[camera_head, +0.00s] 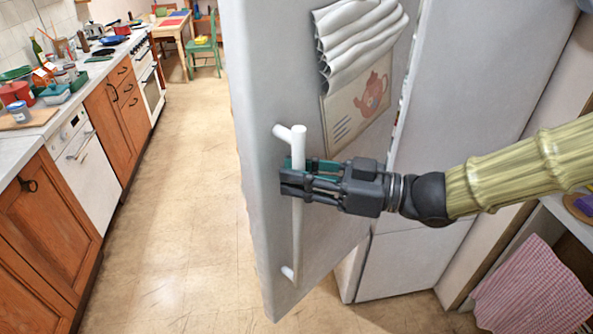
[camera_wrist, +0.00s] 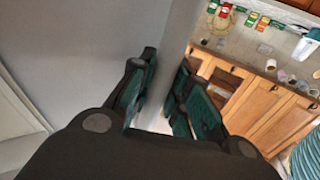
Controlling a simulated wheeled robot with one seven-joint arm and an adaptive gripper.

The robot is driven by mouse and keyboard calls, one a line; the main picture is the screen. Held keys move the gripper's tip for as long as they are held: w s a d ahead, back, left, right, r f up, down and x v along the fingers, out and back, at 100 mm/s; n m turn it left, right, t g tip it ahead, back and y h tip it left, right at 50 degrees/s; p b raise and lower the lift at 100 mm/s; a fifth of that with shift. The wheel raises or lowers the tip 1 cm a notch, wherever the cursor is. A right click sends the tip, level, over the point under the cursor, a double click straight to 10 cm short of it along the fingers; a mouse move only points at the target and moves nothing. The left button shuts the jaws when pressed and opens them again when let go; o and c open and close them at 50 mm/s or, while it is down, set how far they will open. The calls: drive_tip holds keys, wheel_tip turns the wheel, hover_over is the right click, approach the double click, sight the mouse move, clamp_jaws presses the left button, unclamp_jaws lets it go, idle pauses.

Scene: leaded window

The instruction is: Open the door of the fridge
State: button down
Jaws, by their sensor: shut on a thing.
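The fridge door (camera_head: 262,90) is light grey and stands swung out from the fridge body (camera_head: 470,90), with a gap along its right edge in the head view. A white vertical bar handle (camera_head: 297,230) is fixed to the door by mounts at its top and bottom. My gripper (camera_head: 292,180) is shut around the upper half of this handle, coming in from the right. In the wrist view, my gripper (camera_wrist: 165,105) has its dark green fingers on either side of the pale handle (camera_wrist: 160,118). The fingers hide the gripped stretch of the bar.
Wooden cabinets (camera_head: 112,110) with a cluttered counter line the left wall. A green chair (camera_head: 205,45) and a table stand at the back. A checked pink cloth (camera_head: 535,290) hangs at lower right.

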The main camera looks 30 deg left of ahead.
drive_tip(key=shift+r, duration=0.1)
drive_tip(key=c, duration=1.3)
unclamp_jaws()
drive_tip(key=shift+d, duration=0.15)
drive_tip(key=v, duration=1.1)
drive_tip(key=shift+w+d, duration=0.1)
drive_tip(key=shift+d, duration=0.3)
